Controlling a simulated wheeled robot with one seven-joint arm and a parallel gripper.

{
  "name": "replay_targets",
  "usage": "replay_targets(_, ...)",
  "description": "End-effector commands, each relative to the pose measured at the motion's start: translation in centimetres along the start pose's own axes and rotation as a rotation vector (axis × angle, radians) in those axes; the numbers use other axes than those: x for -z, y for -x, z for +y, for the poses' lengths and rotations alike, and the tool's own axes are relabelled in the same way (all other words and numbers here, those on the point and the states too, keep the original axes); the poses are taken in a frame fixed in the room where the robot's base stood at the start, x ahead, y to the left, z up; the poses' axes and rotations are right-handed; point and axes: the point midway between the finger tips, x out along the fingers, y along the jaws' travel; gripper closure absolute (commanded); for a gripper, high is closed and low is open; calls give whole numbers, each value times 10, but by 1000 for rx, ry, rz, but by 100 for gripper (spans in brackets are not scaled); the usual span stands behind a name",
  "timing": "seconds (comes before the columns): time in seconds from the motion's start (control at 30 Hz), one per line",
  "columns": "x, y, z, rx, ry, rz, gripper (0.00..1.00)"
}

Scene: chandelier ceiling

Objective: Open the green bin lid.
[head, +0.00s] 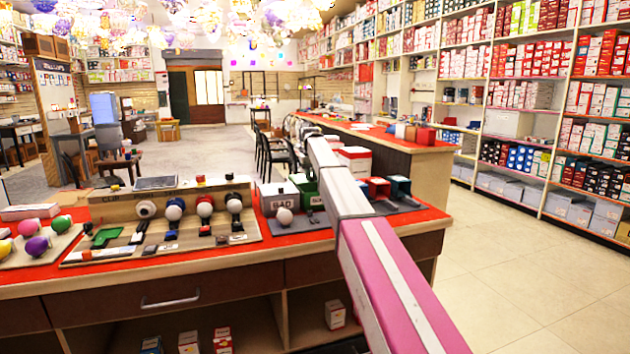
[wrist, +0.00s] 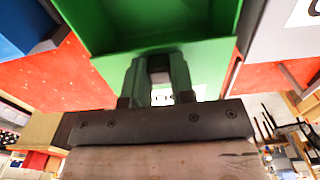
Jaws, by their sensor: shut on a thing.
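The green bin (head: 309,188) stands on the red counter, partly hidden behind my arm in the head view. In the wrist view the green bin (wrist: 165,18) fills the upper middle, with a dark green recess above a lighter green panel. A white label shows partly behind my fingers. My gripper (wrist: 158,68) is shut on the edge of the lighter green panel, which looks like the bin's lid. The fingers hide the exact contact and how far the lid stands open. In the head view my fingertips are hidden by my arm.
A grey bin (head: 276,195) stands left of the green bin. A display board (head: 160,232) with white knobs lies further left on the counter. Shelves of boxes line the right wall; open floor (head: 510,270) lies before them.

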Motion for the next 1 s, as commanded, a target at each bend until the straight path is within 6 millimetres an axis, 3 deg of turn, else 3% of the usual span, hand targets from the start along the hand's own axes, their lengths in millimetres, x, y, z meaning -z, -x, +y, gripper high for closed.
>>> replay_targets(0.2, -1, 1, 0, -1, 0, 1, 100)
replay_targets(0.23, -1, 1, 0, -1, 0, 1, 74)
replay_targets(0.3, -1, 1, 0, -1, 0, 1, 51)
replay_targets(0.73, -1, 6, 0, -1, 0, 1, 51)
replay_targets(1.0, 0, 40, 0, -1, 0, 2, 51)
